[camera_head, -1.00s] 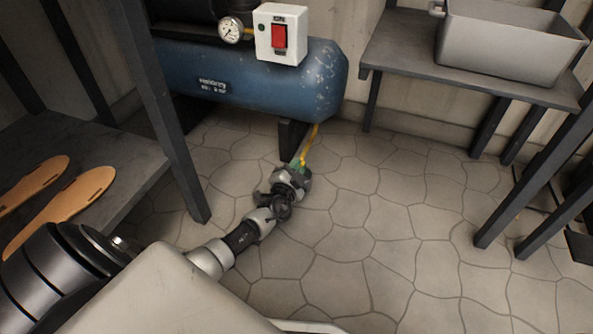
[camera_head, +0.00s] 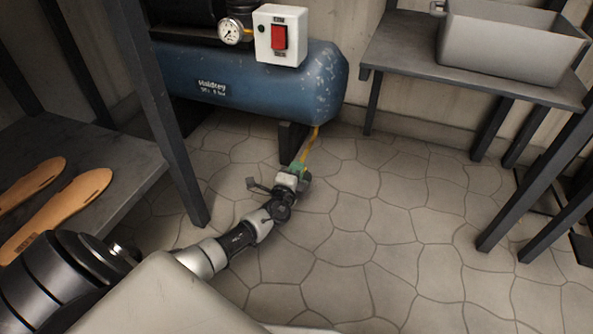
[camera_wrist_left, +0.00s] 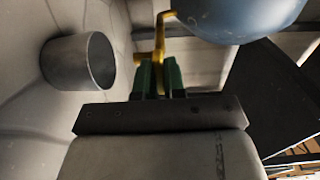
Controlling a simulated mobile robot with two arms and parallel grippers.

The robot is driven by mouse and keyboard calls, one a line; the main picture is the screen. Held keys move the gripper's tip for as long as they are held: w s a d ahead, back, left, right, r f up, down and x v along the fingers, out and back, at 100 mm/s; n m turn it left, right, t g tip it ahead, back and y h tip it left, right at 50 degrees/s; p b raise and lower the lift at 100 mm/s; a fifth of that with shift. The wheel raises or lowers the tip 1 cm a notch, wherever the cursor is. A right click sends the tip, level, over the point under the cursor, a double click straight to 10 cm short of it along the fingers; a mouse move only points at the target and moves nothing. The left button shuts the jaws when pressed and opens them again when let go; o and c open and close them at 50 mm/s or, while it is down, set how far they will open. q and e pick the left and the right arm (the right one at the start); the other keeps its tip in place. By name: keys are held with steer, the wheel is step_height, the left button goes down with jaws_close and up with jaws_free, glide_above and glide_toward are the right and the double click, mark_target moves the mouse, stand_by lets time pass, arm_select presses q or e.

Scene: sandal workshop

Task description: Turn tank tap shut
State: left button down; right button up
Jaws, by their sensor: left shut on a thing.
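The blue air tank (camera_head: 255,85) lies low at the back, and its underside shows in the left wrist view (camera_wrist_left: 235,15). A yellow tap (camera_head: 311,145) with its pipe hangs below the tank's right end, near the floor. My left gripper (camera_head: 297,167) reaches down to it. In the left wrist view its green fingers (camera_wrist_left: 160,76) are shut on the lower yellow part of the tap (camera_wrist_left: 161,45). The fingers partly hide the tap, and I cannot tell how far it is turned. My right gripper is not in view.
A white switch box (camera_head: 280,35) and a gauge (camera_head: 230,31) sit on the tank. A grey open cylinder (camera_wrist_left: 78,62) is left of the fingers in the wrist view. A bench with sandal soles (camera_head: 58,213) stands left, a shelf with a grey bin (camera_head: 510,45) right. The middle floor is clear.

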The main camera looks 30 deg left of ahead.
arm_select(q)
steer(key=shift+d+f, duration=0.1)
stand_by(0.4)
steer(key=c, duration=1.2)
jaws_free()
steer(key=shift+s, duration=0.1)
steer(key=p+v, duration=0.4)
steer(key=v, duration=0.6)
steer(key=shift+s, duration=0.35)
